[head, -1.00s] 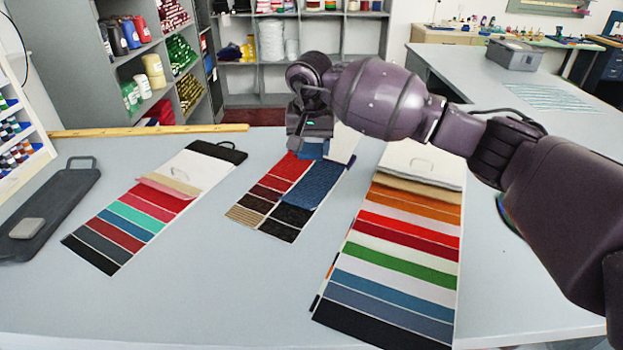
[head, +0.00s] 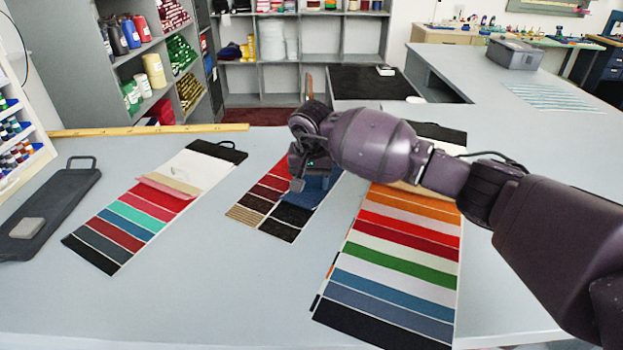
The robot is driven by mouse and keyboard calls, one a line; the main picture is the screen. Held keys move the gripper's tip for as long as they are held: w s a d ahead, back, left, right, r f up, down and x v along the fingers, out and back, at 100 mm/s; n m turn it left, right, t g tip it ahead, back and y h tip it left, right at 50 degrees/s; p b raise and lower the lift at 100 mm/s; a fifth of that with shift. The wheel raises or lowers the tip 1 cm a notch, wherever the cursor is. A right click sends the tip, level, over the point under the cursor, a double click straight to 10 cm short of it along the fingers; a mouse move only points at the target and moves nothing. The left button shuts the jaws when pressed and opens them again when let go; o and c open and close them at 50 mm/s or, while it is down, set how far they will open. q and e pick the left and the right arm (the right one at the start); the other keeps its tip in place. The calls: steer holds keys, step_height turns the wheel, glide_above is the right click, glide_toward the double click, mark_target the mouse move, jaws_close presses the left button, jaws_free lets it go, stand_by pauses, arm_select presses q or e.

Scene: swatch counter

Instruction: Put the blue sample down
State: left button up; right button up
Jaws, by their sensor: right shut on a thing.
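The blue sample (head: 321,186) is a denim-like piece at the middle card (head: 292,217), which also bears red, dark brown, tan and black swatches. My right gripper (head: 298,183) points down over this card and is shut on the blue sample. My wrist and forearm hide the far part of the sample and of the card. I cannot tell whether the sample rests flat on the card or hangs just above it. My left gripper is not in view.
A striped swatch card (head: 392,262) lies at right, partly under my arm. A yellow ruler (head: 150,130) lies along the back. The front counter is clear.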

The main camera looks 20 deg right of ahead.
mark_target(311, 187)
steer(key=shift+f, duration=0.2)
steer(key=o, duration=0.9)
steer(key=shift+r, duration=0.1)
steer(key=shift+r, duration=0.3)
step_height(311, 187, up, 12)
steer(key=s, duration=0.1)
steer(key=shift+s+a+f, duration=0.25)
steer(key=shift+s+a, duration=0.1)
